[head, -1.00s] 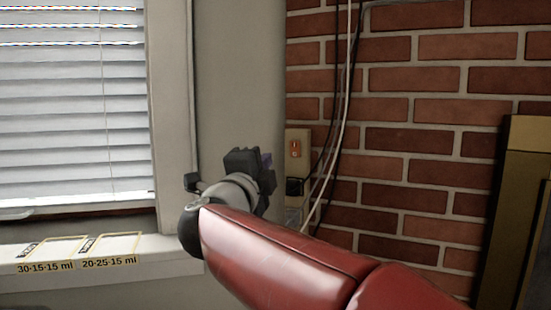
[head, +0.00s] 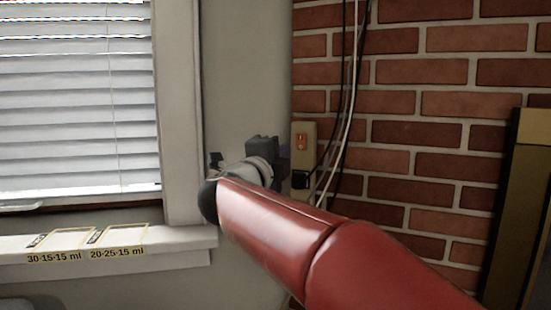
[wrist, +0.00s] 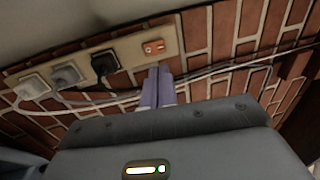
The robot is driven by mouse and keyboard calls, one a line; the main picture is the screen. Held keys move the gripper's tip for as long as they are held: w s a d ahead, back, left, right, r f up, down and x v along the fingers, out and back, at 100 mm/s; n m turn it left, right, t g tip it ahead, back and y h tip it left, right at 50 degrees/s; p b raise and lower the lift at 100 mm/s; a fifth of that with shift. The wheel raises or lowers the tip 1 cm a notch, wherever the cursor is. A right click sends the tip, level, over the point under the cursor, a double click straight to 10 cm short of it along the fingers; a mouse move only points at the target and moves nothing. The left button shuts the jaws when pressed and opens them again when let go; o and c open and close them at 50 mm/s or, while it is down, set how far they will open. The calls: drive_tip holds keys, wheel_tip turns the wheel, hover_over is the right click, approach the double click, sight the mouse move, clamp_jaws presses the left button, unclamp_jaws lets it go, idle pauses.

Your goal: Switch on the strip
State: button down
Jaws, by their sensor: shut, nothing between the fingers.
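The power strip (head: 303,131) is a beige upright bar on the wall by the brick corner in the head view. Its orange-red switch (head: 301,143) is near its top end. In the wrist view the strip (wrist: 130,47) runs slantwise across the bricks, with the switch (wrist: 153,47) at its right end. My gripper (head: 285,153) is shut and empty, its purple fingers just left of the strip. In the wrist view the fingertips (wrist: 158,71) are just below the switch in the picture. I cannot tell whether they touch the strip, nor whether the switch is on.
Several plugs, including a black one (wrist: 104,65), fill the strip's sockets beside the switch. Black and white cables (head: 345,100) hang down the brick wall. A window sill (head: 180,240) with labelled frames lies to the left. A gold-and-black panel (head: 515,210) stands at the right.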

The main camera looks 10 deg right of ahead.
sight(301, 137)
drive_tip(key=x, duration=0.8)
drive_tip(key=shift+w+d+r, duration=0.1)
drive_tip(key=shift+w+d, duration=0.05)
drive_tip(key=shift+w, duration=0.05)
drive_tip(key=r+p, duration=0.1)
drive_tip(key=p, duration=0.4)
drive_tip(key=shift+w+d+r+g, duration=0.15)
drive_tip(key=shift+r+g, duration=0.1)
drive_tip(key=shift+g, duration=0.15)
drive_tip(key=shift+f+b, duration=0.4)
drive_tip(key=shift+f, duration=0.1)
